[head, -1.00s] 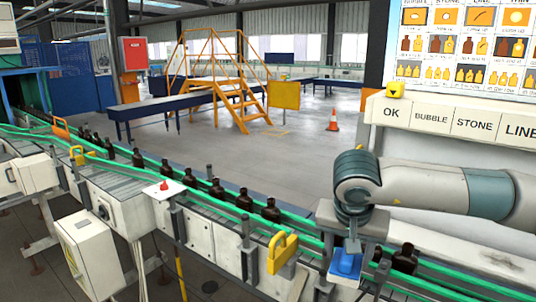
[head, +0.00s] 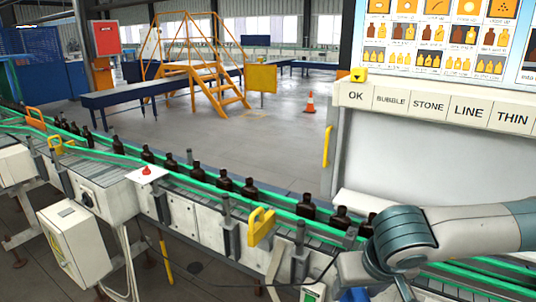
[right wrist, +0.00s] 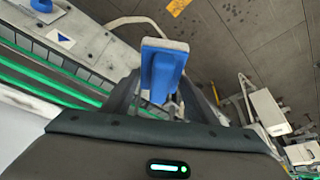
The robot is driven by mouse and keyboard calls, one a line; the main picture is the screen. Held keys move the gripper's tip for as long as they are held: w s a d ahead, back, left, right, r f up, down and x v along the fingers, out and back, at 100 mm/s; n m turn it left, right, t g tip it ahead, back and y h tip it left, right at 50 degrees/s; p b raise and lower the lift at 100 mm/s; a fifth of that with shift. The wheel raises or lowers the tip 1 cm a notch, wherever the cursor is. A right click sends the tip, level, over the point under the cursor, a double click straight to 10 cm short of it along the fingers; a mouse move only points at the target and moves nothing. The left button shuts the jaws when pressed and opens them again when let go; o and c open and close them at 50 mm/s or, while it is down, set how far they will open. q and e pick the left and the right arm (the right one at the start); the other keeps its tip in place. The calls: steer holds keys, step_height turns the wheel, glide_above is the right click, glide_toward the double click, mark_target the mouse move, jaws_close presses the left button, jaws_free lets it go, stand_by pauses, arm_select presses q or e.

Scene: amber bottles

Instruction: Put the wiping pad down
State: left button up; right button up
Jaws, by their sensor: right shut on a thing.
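The wiping pad is a blue block with a pale grey face; it shows clearly in the right wrist view (right wrist: 163,76). My right gripper (right wrist: 160,98) is shut on it, with a dark finger on either side of the blue part. The pale face points away from the gripper. In the head view my right gripper (head: 375,287) is low at the bottom edge, and only a small blue bit of the pad (head: 353,295) shows beside it. The pad's underside and any contact with a surface are hidden. My left gripper is not in view.
A green-railed conveyor (head: 180,172) carries several amber bottles (head: 306,207) across the front. A yellow handle (head: 261,226) stands on its near side. A panel labelled OK to THIN (head: 428,106) is at the right. A second blue object (right wrist: 41,5) lies at the wrist view's top left.

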step_height(320, 180, down, 21)
steer(key=w+b, duration=0.1)
steer(key=b, duration=0.4)
steer(key=shift+f, duration=0.1)
